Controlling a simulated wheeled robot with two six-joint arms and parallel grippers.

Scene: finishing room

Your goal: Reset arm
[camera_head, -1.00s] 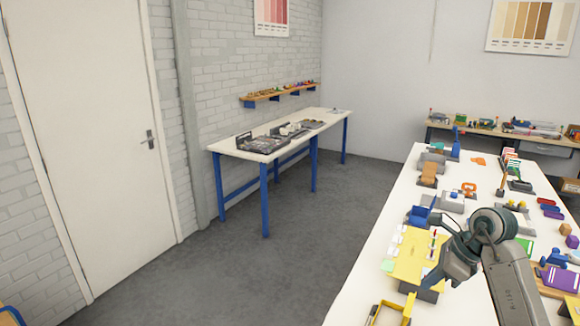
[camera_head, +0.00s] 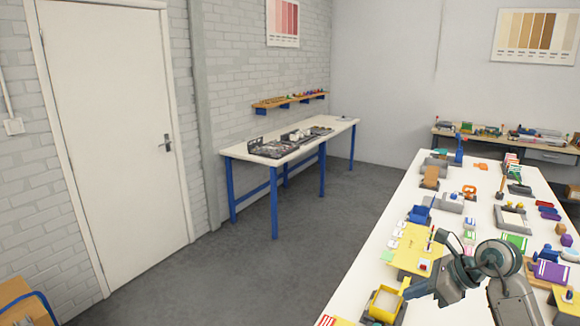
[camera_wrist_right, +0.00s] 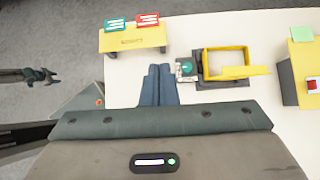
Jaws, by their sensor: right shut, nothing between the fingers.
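My right gripper (camera_head: 412,290) comes in from the lower right in the head view, over the near part of the long white worktable (camera_head: 347,285). In the right wrist view its two dark blue fingers (camera_wrist_right: 158,86) are together, with nothing between them. They are beside a yellow open-topped box (camera_wrist_right: 226,64) on a grey base, which also shows in the head view (camera_head: 385,302). I cannot tell how high the fingers are above the table. My left gripper does not show in the head view. A thin dark jointed thing at the wrist view's left edge is unclear.
A yellow stand (camera_wrist_right: 133,40) with green and red blocks is near the fingers. A yellow board (camera_head: 412,250) and several coloured parts crowd the worktable. A blue-legged bench (camera_head: 300,150) stands by the brick wall. Grey floor (camera_head: 250,270) between is clear. A white door (camera_head: 110,140) is left.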

